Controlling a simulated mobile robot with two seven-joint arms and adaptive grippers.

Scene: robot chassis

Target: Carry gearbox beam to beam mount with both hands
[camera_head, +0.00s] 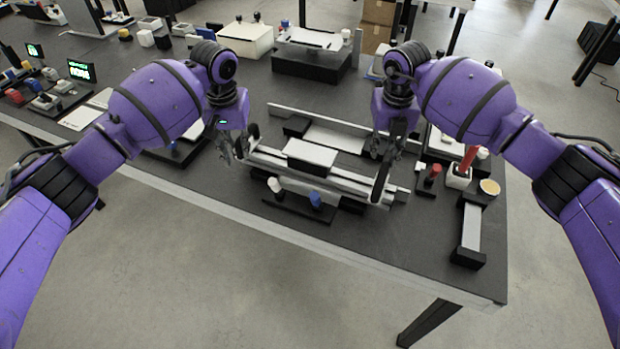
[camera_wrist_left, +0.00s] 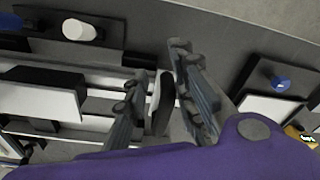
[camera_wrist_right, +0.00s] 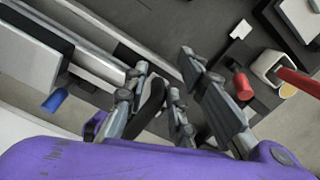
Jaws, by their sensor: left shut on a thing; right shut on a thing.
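The gearbox beam (camera_head: 330,176) is a long silver bar with a white box (camera_head: 311,152) on its middle and upright dark handles near its ends. It lies between my two grippers. My left gripper (camera_head: 240,146) is shut on the left dark handle, which shows between its fingers in the left wrist view (camera_wrist_left: 161,102). My right gripper (camera_head: 384,160) is shut on the right handle, seen in the right wrist view (camera_wrist_right: 151,103). Silver rails and dark blocks (camera_head: 296,127) lie just behind and under the beam; I cannot tell which part is the beam mount, or whether the beam rests.
A white knob and a blue knob (camera_head: 315,199) stand on a dark strip in front of the beam. A red-handled tool in a white holder (camera_head: 458,177) and a silver bar on black blocks (camera_head: 471,228) are at right. The table's front edge is close. Screens and small parts stand at left.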

